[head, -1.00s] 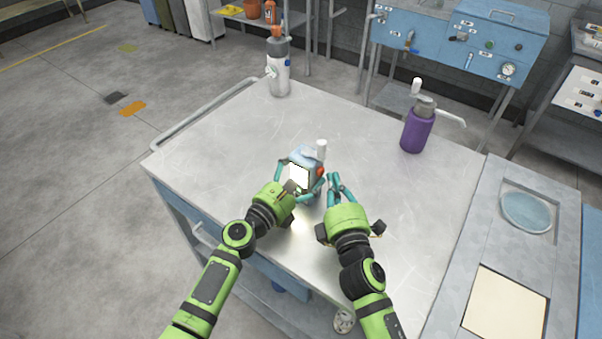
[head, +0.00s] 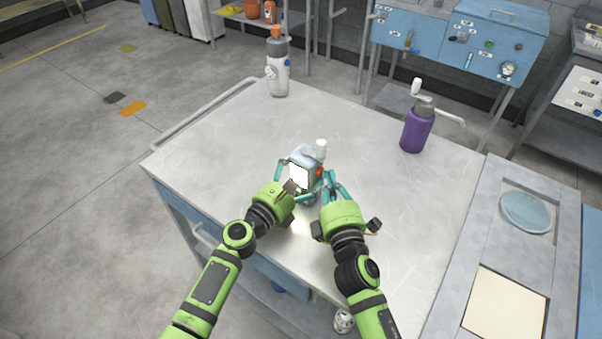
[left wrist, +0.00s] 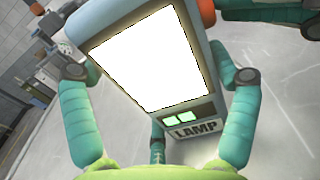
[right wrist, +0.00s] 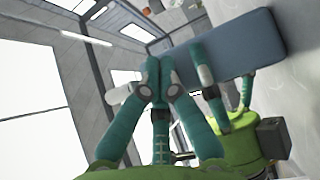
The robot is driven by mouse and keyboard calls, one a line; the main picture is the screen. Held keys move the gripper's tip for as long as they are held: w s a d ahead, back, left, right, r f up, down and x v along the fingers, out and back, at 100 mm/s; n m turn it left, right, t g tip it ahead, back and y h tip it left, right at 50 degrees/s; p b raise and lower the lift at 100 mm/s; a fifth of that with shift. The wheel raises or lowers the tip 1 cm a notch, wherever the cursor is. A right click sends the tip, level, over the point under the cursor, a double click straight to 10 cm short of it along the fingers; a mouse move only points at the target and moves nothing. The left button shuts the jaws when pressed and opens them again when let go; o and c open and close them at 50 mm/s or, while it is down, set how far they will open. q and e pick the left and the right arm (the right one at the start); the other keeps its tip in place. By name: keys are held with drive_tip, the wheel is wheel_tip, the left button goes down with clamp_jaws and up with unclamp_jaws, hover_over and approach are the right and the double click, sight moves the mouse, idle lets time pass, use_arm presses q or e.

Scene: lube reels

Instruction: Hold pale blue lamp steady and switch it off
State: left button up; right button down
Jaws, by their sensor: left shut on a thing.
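The pale blue lamp (head: 305,158) stands on the metal table top, its front panel (left wrist: 155,55) glowing white. The left wrist view shows two green lights (left wrist: 178,119) above its LAMP label and an orange knob (left wrist: 207,12) on its side. A white cylinder (head: 320,147) shows at its top right in the head view. My left gripper (head: 301,188) has its fingers around the lamp's sides. My right gripper (head: 327,180) is beside the lamp's right side; its fingertips (right wrist: 155,82) are together with nothing visible between them. Whether they touch the lamp is unclear.
The metal table (head: 230,140) is mostly clear around the lamp. A grey-white bottle (head: 278,72) stands at its far left corner and a purple bottle (head: 416,130) at the right. A grey counter (head: 470,230) with a round blue inset adjoins on the right.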

idle(0.3)
drive_tip(key=shift+s+d, duration=0.3)
drive_tip(key=shift+d, duration=0.1)
drive_tip(key=shift+d, duration=0.1)
use_arm(q)
drive_tip(key=o, duration=1.3)
use_arm(e)
drive_tip(key=s+d, duration=0.1)
drive_tip(key=d, duration=0.1)
drive_tip(key=s+d, duration=0.2)
drive_tip(key=shift+s+d, duration=0.15)
drive_tip(key=shift+d, duration=0.25)
